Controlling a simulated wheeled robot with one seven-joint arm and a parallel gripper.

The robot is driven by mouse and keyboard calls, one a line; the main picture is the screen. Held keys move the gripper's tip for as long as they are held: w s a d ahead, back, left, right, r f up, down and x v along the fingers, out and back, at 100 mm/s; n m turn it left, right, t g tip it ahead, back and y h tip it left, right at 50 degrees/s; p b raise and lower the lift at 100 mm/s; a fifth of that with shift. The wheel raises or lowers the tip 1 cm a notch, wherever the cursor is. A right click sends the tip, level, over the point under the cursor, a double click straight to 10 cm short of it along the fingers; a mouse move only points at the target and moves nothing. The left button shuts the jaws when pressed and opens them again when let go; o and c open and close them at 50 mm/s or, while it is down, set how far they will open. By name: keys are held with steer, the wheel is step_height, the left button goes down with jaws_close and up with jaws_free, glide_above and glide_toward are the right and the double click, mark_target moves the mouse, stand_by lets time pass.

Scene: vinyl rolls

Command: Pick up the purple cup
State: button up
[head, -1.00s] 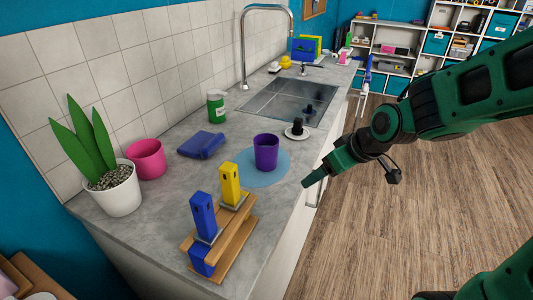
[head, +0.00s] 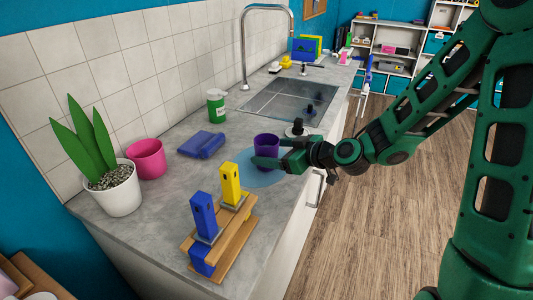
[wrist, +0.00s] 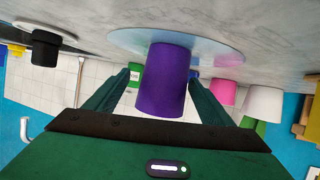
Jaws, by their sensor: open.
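The purple cup (head: 266,144) stands upright on a round light-blue mat (head: 262,179) near the counter's front edge. My gripper (head: 268,163) reaches in from the right at the cup, and one finger partly covers the cup's lower part in the head view. In the wrist view the cup (wrist: 166,80) appears between the two open fingers of my gripper (wrist: 165,92), with a gap visible on each side. The fingers are not closed on it. The wrist picture shows the scene upside down.
A black-and-white round item (head: 297,130) stands just behind my gripper. A wooden holder with blue and yellow blocks (head: 232,245) is in front. A blue folded item (head: 202,145), pink cup (head: 147,158), green can (head: 216,103) and potted plant (head: 115,190) are left. The sink (head: 290,100) is behind.

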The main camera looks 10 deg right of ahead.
mark_target(257, 153)
steer(key=shift+s+f+x, duration=0.1)
steer(key=shift+f+x, duration=0.05)
steer(key=shift+x, duration=0.9)
steer(key=shift+s+f+x, duration=0.1)
steer(key=shift+x, duration=0.9)
steer(key=shift+s+f+x, duration=0.1)
steer(key=shift+f+x, duration=0.05)
steer(key=shift+x, duration=0.9)
steer(key=shift+c, duration=0.6)
steer(key=c, duration=1.1)
steer(key=shift+r, duration=0.1)
